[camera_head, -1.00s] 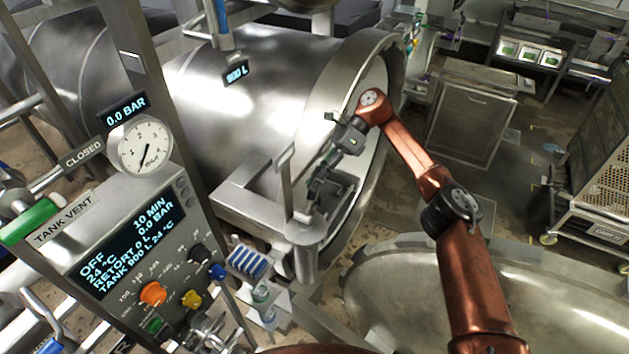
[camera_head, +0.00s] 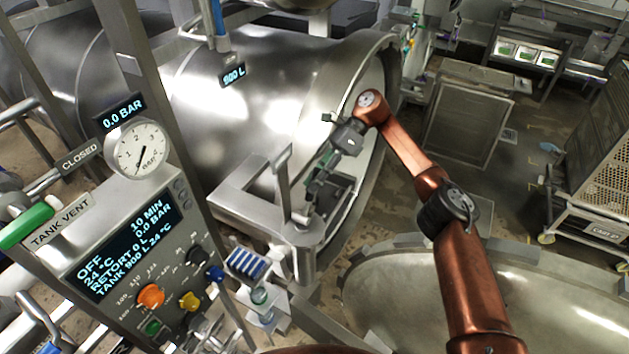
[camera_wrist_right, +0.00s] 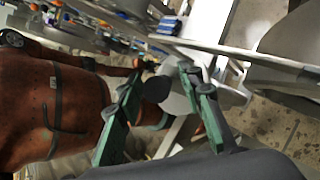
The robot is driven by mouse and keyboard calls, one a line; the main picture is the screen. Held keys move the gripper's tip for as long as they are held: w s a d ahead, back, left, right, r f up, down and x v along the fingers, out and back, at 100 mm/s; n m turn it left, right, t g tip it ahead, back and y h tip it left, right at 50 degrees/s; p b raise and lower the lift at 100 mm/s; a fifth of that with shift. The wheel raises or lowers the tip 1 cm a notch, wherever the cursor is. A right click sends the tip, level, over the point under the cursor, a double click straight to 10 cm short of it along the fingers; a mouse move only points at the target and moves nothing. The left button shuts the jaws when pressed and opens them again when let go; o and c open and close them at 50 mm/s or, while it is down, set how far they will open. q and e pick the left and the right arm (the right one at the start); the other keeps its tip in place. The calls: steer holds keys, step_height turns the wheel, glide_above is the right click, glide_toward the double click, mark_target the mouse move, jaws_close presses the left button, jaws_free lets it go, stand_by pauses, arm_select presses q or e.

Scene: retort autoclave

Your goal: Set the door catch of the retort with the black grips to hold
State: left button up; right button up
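The retort (camera_head: 250,100) is the large steel vessel at the centre of the head view. At its near rim a steel bracket (camera_head: 240,205) carries an upright metal lever (camera_head: 283,185), which looks like the door catch. I cannot make out its setting or any black grips. My right gripper (camera_head: 314,192) is just right of this lever. In the wrist view the right gripper (camera_wrist_right: 160,80) has its green fingers spread apart. A dark rounded piece (camera_wrist_right: 157,89) shows between them, seemingly untouched; I cannot tell what it belongs to. My left gripper is out of view.
A control panel (camera_head: 125,245) with display, knobs and gauge (camera_head: 137,150) stands at the left. A large round steel dish-like door (camera_head: 430,290) fills the lower right. A cabinet (camera_head: 465,120) and a mesh cart (camera_head: 605,185) stand behind. Some floor between them is clear.

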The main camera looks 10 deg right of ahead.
step_height(320, 180, up, 9)
steer(key=shift+r, duration=0.5)
